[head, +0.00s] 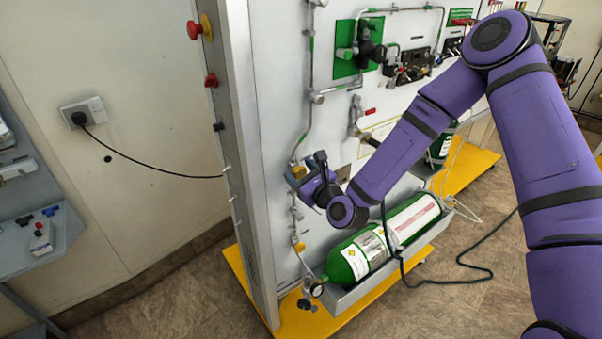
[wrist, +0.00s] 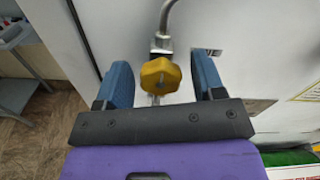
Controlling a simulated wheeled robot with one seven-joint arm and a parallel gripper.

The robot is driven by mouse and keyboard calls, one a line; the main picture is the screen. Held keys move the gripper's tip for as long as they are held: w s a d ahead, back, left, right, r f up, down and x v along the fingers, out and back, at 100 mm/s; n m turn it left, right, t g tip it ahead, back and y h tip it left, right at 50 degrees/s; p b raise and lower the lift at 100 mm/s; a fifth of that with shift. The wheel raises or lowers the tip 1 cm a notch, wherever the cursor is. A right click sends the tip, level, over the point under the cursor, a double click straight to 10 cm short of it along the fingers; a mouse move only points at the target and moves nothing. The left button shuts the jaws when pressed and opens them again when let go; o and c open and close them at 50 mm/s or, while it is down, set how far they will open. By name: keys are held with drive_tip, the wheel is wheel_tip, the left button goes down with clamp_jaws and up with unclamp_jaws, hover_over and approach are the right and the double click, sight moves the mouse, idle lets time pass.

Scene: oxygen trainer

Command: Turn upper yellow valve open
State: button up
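The upper yellow valve (wrist: 160,77) is a knobbed handwheel on a grey pipe fixed to the white panel. In the wrist view it sits between the two blue fingers of my gripper (wrist: 161,84), with a gap on each side. My gripper is open and neither finger appears to touch the valve. In the head view my gripper (head: 297,178) is at the panel's left part, and the upper valve (head: 299,171) shows partly behind it. A lower yellow valve (head: 299,247) is on the same pipe line, below my gripper.
A green and white gas cylinder (head: 352,262) lies in a grey tray below my arm. The panel's metal frame post (head: 243,130) stands left of my gripper, with red knobs (head: 194,30) on it. A black hose (head: 470,262) runs over the floor.

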drive_tip(key=c, duration=0.8)
drive_tip(key=shift+o, duration=0.2)
